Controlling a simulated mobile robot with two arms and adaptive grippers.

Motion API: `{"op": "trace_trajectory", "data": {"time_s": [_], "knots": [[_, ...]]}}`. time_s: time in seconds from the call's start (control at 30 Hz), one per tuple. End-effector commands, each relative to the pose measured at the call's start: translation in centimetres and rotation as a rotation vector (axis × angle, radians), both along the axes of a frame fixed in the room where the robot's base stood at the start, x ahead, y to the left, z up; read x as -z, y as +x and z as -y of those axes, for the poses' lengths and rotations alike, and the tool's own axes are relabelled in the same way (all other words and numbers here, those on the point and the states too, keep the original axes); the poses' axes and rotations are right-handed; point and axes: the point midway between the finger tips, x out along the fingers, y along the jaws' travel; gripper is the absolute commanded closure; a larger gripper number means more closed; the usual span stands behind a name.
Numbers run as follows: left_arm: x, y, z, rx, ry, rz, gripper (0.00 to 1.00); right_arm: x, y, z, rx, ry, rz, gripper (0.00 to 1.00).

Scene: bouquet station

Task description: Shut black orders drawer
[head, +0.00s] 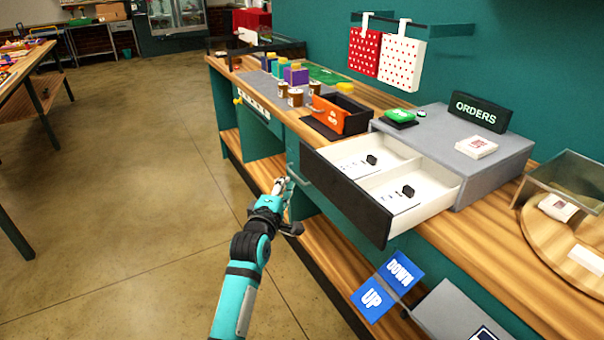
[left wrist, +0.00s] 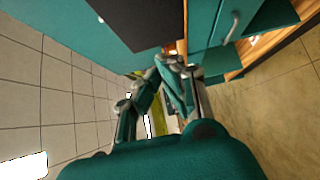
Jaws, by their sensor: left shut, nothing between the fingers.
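The black-fronted orders drawer (head: 345,197) is pulled out of the grey unit (head: 520,150) on the counter in the head view. Its white inside has two compartments, each with a paper and a small dark object. An ORDERS sign (head: 479,110) stands on top of the unit. My left gripper (head: 284,184) is shut and empty, left of the drawer's black front and apart from it. It also shows shut in the left wrist view (left wrist: 172,62). A dark panel (left wrist: 148,22) is beyond it there; I cannot tell whether it is the drawer. My right gripper is not seen.
A teal cabinet front with a metal handle (left wrist: 233,26) is close to my left gripper. An orange-fronted black box (head: 340,115) stands behind the drawer on the counter. Blue UP and DOWN signs (head: 386,286) are below. The floor (head: 130,180) at left is clear.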

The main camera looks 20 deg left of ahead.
Motion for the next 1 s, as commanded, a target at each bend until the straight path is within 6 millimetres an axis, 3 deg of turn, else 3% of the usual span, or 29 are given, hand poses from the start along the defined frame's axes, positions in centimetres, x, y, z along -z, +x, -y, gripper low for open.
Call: {"op": "trace_trajectory", "data": {"time_s": [0.17, 0.2, 0.4, 1.0], "knots": [[-0.2, 3.7, -0.4, 0.001, 0.002, 0.000, 1.00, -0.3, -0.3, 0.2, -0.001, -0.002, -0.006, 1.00], [-0.1, 4.2, 0.2, 0.003, -0.002, -0.002, 1.00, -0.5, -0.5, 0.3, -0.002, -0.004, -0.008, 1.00], [0.0, 6.0, 1.6, 0.000, 0.000, -0.001, 1.00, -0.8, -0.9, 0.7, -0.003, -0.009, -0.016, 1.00], [0.1, 6.8, 1.9, 0.000, 0.001, 0.000, 1.00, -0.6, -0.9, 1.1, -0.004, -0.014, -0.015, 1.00]]}}
